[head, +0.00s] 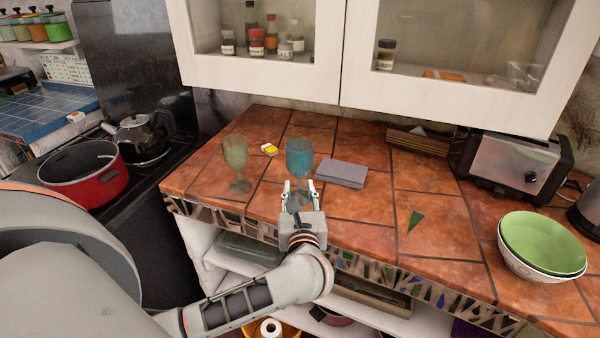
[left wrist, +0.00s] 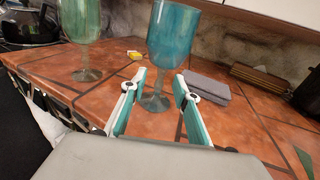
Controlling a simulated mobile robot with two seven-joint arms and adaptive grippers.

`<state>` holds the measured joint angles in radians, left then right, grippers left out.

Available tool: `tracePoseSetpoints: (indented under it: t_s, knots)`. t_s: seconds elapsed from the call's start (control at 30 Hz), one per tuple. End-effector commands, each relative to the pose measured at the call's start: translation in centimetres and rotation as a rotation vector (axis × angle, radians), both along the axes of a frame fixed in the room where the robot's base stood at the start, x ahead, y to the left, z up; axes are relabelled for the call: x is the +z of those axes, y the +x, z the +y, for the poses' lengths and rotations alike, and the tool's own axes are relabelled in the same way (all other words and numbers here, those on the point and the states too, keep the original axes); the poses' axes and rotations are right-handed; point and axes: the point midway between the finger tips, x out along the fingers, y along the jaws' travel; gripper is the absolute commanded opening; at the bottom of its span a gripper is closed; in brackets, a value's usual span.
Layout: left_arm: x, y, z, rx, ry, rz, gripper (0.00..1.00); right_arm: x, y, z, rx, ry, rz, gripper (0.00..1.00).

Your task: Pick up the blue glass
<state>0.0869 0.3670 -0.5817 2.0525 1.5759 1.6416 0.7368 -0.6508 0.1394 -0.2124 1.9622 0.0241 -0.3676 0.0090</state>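The blue glass (head: 299,156) is a stemmed goblet standing upright on the tiled counter. It also shows in the left wrist view (left wrist: 172,38), straight ahead of the fingers. My left gripper (head: 299,190) is open in front of the glass, with the stem and foot between or just beyond the fingertips. In the left wrist view the two fingers (left wrist: 158,88) are spread apart, and the foot shows in the gap. I cannot tell whether they touch the glass. My right gripper is in neither view.
A green goblet (head: 236,160) stands just left of the blue glass. A grey folded cloth (head: 342,173) lies close on its right, and a small yellow box (head: 269,149) behind left. White wall cabinets (head: 265,75) hang above.

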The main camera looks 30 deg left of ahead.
Motion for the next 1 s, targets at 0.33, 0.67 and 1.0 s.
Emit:
tracePoseSetpoints:
  t_s: [0.33,0.67,1.0]
  knots:
    - [-0.2,3.8,2.4,0.001,0.006,-0.001,0.3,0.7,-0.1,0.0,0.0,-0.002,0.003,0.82]
    - [-0.4,4.5,2.9,0.0,0.003,0.001,0.3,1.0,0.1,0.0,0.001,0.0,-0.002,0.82]
    - [-0.3,4.5,2.9,0.0,0.004,-0.001,0.0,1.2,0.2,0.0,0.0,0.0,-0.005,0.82]
